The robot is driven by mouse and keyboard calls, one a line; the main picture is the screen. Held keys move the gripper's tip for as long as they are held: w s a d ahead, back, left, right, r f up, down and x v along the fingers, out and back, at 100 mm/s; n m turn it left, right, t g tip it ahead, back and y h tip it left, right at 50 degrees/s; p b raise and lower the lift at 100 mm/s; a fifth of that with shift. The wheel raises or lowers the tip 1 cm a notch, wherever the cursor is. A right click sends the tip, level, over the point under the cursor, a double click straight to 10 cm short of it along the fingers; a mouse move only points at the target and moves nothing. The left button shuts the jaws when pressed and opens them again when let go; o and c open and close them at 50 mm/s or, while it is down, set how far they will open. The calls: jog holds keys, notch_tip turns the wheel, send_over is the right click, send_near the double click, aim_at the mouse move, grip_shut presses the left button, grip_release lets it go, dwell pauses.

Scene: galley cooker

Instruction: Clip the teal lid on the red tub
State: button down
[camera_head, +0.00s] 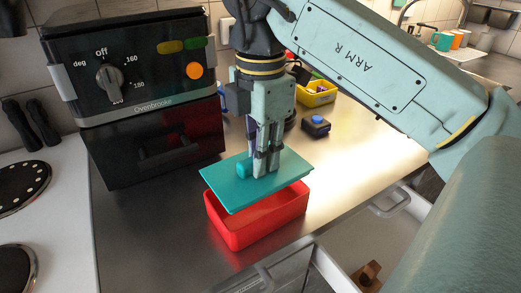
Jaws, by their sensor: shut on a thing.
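The teal lid (226,194) is a flat plate with a small raised block on top. My gripper (261,170) points down and is shut on the lid by the middle of its top side. The red tub (254,231) stands on the steel counter below, open at the top. The lid is held tilted over the tub, covering its back part from view. A gap shows between the lid and the tub's rim at the front and right, and part of the tub's inside is visible. Whether the lid touches the rim at the back left cannot be told.
A black oven (140,95) with a dial stands at the left behind the tub. A yellow bin (318,97) and a small dark blue box (316,125) sit farther back. An open drawer (345,250) juts out at the front right. The counter (150,230) left of the tub is clear.

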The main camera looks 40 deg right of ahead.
jog(key=shift+f+b, duration=1.6)
jog(key=shift+f, duration=0.65)
jog(key=shift+f, duration=0.2)
jog(key=c, duration=1.4)
grip_release()
jog(key=o, duration=0.6)
jog(key=shift+r, duration=0.1)
